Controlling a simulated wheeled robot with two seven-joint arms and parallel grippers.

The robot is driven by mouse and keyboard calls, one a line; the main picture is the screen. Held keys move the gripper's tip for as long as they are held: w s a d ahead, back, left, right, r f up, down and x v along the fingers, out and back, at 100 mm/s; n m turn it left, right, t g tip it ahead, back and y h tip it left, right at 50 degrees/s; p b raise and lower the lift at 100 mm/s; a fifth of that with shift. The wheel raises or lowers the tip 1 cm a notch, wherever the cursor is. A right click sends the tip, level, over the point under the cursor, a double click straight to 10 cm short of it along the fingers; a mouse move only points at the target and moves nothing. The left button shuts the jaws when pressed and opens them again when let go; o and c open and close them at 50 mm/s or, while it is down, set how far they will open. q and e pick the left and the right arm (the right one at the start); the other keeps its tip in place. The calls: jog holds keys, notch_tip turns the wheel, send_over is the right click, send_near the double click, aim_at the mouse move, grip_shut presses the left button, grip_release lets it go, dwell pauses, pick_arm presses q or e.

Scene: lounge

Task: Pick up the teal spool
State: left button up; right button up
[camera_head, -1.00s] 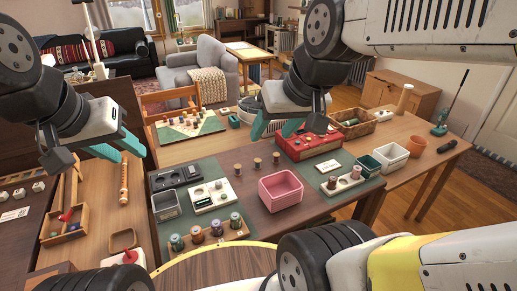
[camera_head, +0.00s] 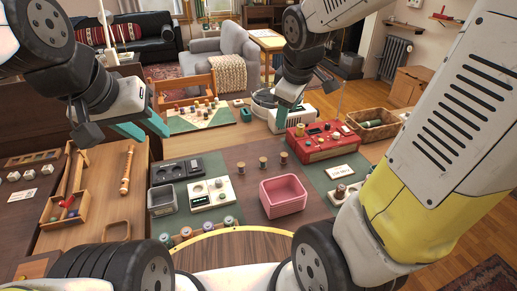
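The one at the right end (camera_head: 229,222) looks greenish teal; the one at the left end (camera_head: 165,239) looks similar, so I cannot tell which is the teal spool. My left gripper (camera_head: 145,129) is open and empty, with teal fingers apart, up and left of the rack. My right gripper (camera_head: 285,114) hangs beyond the table's middle, near the red box, seen edge-on; its finger gap is unclear.
A pink bin (camera_head: 284,197), a grey bin (camera_head: 162,199) and a white scale-like device (camera_head: 211,194) stand behind the rack. A red box (camera_head: 322,141) and a wicker basket (camera_head: 374,125) are farther right. My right arm covers the right side.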

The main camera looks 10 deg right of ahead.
jog(key=w+a+f+n+h, duration=0.2)
jog(key=w+f+n, duration=0.7)
jog(key=w+f, duration=0.15)
jog(key=n+g, duration=0.1)
jog(key=n, duration=0.9)
send_over(263, 159)
jog(key=s+a, duration=0.2)
notch_tip(263, 159, down, 15)
jog(key=shift+h, duration=0.3)
jog(key=x, duration=0.6)
jog(key=shift+w+d+f, duration=0.1)
jog(key=shift+d+f, duration=0.2)
jog(key=shift+d, duration=0.1)
grip_shut()
